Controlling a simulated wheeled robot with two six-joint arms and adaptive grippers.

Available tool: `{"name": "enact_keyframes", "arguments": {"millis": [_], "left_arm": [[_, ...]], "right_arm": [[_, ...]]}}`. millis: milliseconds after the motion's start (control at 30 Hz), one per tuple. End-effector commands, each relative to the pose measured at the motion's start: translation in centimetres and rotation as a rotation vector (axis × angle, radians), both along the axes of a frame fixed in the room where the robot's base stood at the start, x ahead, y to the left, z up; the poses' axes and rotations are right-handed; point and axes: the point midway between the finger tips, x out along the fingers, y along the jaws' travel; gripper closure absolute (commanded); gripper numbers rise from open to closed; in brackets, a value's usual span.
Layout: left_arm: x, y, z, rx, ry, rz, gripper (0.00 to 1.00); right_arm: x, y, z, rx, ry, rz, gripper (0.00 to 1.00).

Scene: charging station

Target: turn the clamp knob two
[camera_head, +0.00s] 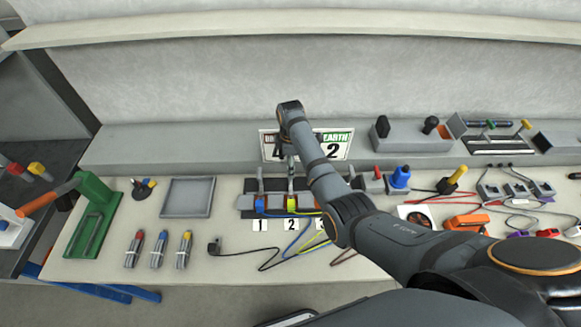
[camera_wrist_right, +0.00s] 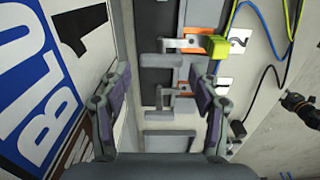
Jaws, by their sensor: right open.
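A row of clamps stands on the bench in the head view, with labels 1, 2 and 3 in front. Clamp two (camera_head: 291,186) has a grey upright post and a yellow connector (camera_head: 292,204); its label reads 2 (camera_head: 290,232). In the right wrist view the yellow connector (camera_wrist_right: 217,46) and label 2 (camera_wrist_right: 238,41) lie beyond the fingertips. My right gripper (camera_wrist_right: 158,82) is open and empty. A grey knob-like clamp part (camera_wrist_right: 180,74) shows near its right finger; I cannot tell whether they touch. My right arm hides much of clamp three. My left gripper is not in view.
A sign (camera_head: 333,147) stands behind the clamps. A grey tray (camera_head: 187,197) and a green stand (camera_head: 92,218) are at left. Several plugs and tools lie at right. Cables (camera_head: 277,256) run in front of the clamps.

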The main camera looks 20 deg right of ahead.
Motion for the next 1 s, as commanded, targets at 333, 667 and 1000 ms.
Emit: {"name": "enact_keyframes", "arguments": {"millis": [333, 667, 1000], "left_arm": [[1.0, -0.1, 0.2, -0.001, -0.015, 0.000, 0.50], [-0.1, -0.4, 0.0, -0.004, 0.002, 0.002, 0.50], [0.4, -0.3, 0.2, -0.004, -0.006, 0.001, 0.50]], "right_arm": [[0.0, 0.0, -3.1, 0.000, 0.000, 0.000, 0.38], [0.0, 0.0, -3.0, 0.000, 0.000, 0.000, 0.58], [0.0, 0.0, -3.0, 0.001, 0.001, -0.011, 0.79]]}}
